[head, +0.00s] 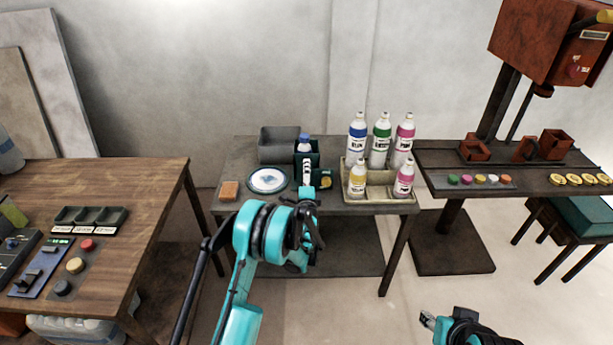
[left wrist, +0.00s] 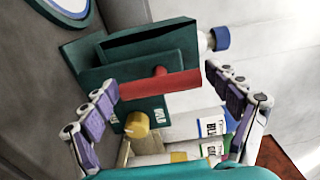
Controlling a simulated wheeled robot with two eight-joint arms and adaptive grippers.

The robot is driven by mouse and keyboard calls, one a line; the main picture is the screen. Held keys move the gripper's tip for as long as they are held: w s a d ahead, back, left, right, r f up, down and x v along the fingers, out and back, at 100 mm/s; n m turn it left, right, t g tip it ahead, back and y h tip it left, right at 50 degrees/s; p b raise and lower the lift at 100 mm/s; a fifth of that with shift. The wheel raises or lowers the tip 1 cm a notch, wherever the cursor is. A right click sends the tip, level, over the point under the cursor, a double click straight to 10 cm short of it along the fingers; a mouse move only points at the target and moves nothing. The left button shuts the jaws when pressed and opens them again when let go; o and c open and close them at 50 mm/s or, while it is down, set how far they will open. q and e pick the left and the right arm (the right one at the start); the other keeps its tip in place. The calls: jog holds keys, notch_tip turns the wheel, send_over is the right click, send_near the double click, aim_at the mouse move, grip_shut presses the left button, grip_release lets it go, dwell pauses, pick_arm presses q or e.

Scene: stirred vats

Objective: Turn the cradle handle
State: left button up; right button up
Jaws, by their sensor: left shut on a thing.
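The green cradle (head: 314,160) stands on the dark middle table and also fills the upper middle of the left wrist view (left wrist: 150,50). Its red handle (left wrist: 160,85) lies across the cradle's front face, with a yellow knob (left wrist: 137,124) below it. A blue-capped bottle (head: 304,143) is in the cradle. My left gripper (head: 308,183) is at the cradle's front; in the left wrist view its purple-padded fingers (left wrist: 160,78) are shut on the handle, one at each end. In the head view the gripper hides the handle. My right gripper (head: 428,319) is low at right, away from the table; its jaws are unclear.
A beige crate (head: 380,196) with several labelled bottles stands close right of the cradle. A grey bin (head: 278,144) is behind left, a blue-white plate (head: 268,180) and orange block (head: 229,190) to the left. A wooden table (head: 130,185) with button panels is far left.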

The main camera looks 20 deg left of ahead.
dwell(0.4)
pick_arm(q)
jog(key=o, duration=0.9)
jog(key=v, duration=0.7)
jog(key=shift+s, duration=0.25)
jog(key=shift+r, duration=0.1)
